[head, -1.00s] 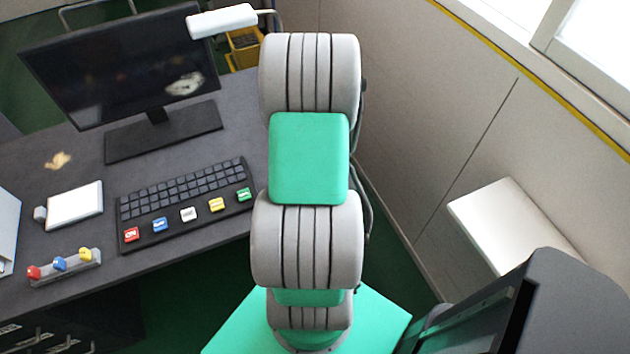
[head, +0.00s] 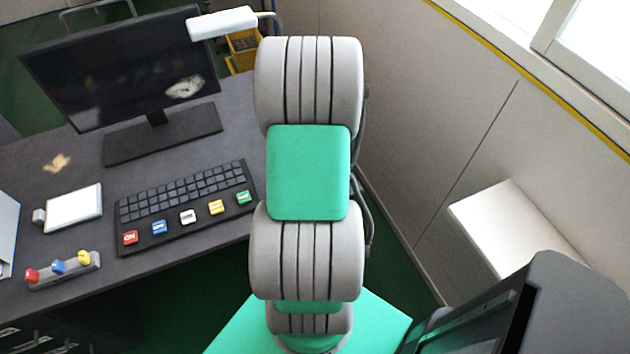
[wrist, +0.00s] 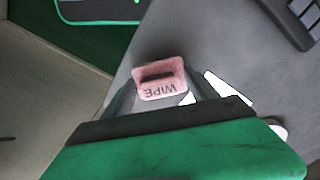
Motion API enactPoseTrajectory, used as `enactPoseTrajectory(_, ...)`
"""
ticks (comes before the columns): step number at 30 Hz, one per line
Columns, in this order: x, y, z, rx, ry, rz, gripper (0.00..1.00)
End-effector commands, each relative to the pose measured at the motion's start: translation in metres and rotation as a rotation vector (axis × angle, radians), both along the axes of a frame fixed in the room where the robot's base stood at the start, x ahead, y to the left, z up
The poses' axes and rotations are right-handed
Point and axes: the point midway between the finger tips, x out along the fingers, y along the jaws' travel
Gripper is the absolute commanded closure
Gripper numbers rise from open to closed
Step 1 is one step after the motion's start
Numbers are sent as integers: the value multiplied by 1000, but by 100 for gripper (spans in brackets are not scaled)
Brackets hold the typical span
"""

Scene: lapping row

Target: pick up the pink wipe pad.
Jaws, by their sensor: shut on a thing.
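The pink wipe pad (wrist: 161,78) shows in the wrist view, with the word WIPE on its face and a dark slot or strip across it. My gripper (wrist: 160,88) is shut on the pad, with a grey finger at each side of it. The pad is over the grey desk top near its edge; I cannot tell how high above the surface it is. In the head view my own arm stands in the middle and hides the gripper and the pad.
In the head view, a keyboard with coloured keys (head: 187,207), a monitor (head: 120,75), a white pad (head: 73,208) and a holder with coloured knobs (head: 64,271) are on the grey desk (head: 240,110). A beige wall (head: 430,130) with a white shelf (head: 510,230) is at the right.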

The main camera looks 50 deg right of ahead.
Motion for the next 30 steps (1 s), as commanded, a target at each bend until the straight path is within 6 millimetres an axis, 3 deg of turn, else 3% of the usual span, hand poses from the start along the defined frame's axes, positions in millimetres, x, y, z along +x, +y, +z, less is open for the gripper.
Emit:
enactPoseTrajectory(1,1,-1,11,-7,-5,0,78)
enactPoseTrajectory(8,-21,51,74,-8,-6,2,78)
enactPoseTrajectory(12,-38,89,89,-6,-5,2,78)
enactPoseTrajectory(18,-51,121,104,-3,-3,2,78)
enactPoseTrajectory(24,-55,129,108,-1,0,12,78)
enactPoseTrajectory(30,-60,134,110,-2,-2,170,78)
